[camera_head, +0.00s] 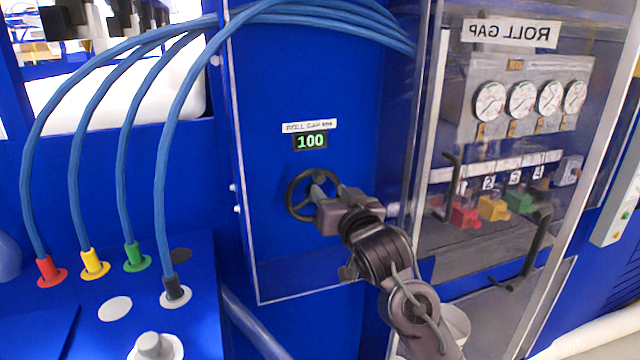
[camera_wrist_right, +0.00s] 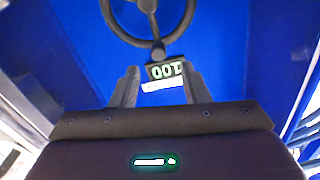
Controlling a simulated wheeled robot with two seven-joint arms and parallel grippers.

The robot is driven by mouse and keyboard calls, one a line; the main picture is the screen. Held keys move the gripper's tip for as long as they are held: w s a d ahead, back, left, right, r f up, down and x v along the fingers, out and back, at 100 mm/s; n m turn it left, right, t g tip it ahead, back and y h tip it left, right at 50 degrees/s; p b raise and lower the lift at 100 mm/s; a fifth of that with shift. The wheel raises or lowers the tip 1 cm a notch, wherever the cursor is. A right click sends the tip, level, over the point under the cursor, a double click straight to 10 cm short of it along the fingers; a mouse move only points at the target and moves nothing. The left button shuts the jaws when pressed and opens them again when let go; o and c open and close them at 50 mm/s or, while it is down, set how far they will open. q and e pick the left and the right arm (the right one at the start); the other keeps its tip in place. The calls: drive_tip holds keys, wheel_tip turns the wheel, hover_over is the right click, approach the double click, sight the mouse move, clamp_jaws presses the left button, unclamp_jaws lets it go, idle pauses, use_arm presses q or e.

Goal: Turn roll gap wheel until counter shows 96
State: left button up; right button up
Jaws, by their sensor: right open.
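The roll gap wheel (camera_head: 291,198) is a dark handwheel on the blue panel, partly hidden by my right gripper in the head view. It also shows at the top of the right wrist view (camera_wrist_right: 112,28), with a knob at its rim. The counter (camera_head: 310,141) above the wheel reads 100 in green; it appears upside down in the right wrist view (camera_wrist_right: 165,70). My right gripper (camera_head: 328,184) is in front of the wheel. In the right wrist view its fingers (camera_wrist_right: 160,88) stand apart with nothing seen between them but panel and counter. My left gripper is not in view.
A clear cover with a metal frame (camera_head: 432,110) stands right of the wheel, with black handles (camera_head: 537,250). Behind it are gauges (camera_head: 490,101) and coloured connectors (camera_head: 493,208). Blue hoses (camera_head: 74,165) run to coloured sockets at the left.

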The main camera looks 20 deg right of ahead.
sight(321, 181)
drive_tip(key=w+p, duration=0.2)
drive_tip(key=w, duration=0.4)
drive_tip(key=shift+w, duration=0.25)
drive_tip(key=shift+w+a+f+p, duration=0.1)
drive_tip(key=shift+w+p, duration=0.2)
drive_tip(key=shift+w, duration=0.15)
clamp_jaws()
